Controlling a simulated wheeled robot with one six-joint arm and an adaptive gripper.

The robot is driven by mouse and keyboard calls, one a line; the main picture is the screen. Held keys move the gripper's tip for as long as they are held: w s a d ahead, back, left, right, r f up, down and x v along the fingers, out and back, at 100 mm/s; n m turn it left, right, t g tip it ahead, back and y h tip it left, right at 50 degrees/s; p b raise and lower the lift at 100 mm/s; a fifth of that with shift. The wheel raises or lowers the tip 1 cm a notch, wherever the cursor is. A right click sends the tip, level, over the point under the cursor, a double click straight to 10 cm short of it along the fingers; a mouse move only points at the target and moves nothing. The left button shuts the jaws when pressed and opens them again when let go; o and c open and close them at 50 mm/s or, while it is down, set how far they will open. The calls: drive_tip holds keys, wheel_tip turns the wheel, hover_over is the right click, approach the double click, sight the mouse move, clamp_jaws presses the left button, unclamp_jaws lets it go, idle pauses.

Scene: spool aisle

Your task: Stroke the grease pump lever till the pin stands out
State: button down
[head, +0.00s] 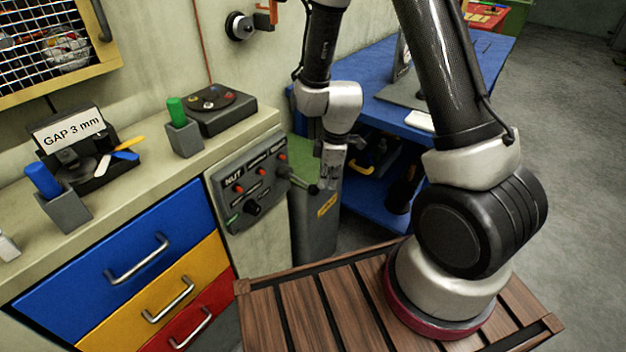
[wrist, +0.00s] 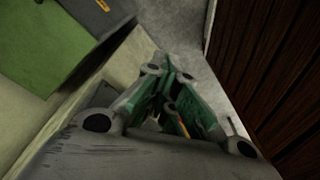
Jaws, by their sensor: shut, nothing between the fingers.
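My gripper (head: 330,184) points down beside the right end of the bench, in front of a grey cabinet with a green top. Its fingers (wrist: 172,108) are shut and empty in the wrist view. A thin lever with a dark ball end (head: 313,188) sticks out close to the left of the fingertips. I cannot tell whether they touch, or whether this is the grease pump lever. It comes from the side of a grey panel (head: 240,185) with red buttons, a black knob and a label reading NUT. I cannot make out the pin in either view.
The bench (head: 140,160) carries a GAP 3 mm sign (head: 67,132), a green-handled holder (head: 183,135) and a dark box (head: 215,108). Blue, yellow and red drawers face front. A blue table (head: 385,115) stands behind my arm. Grey floor (head: 570,150) is clear at right.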

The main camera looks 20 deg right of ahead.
wheel_tip(320, 180, up, 12)
drive_tip(key=d, duration=0.1)
drive_tip(key=shift+s, duration=0.15)
idle(0.4)
idle(1.4)
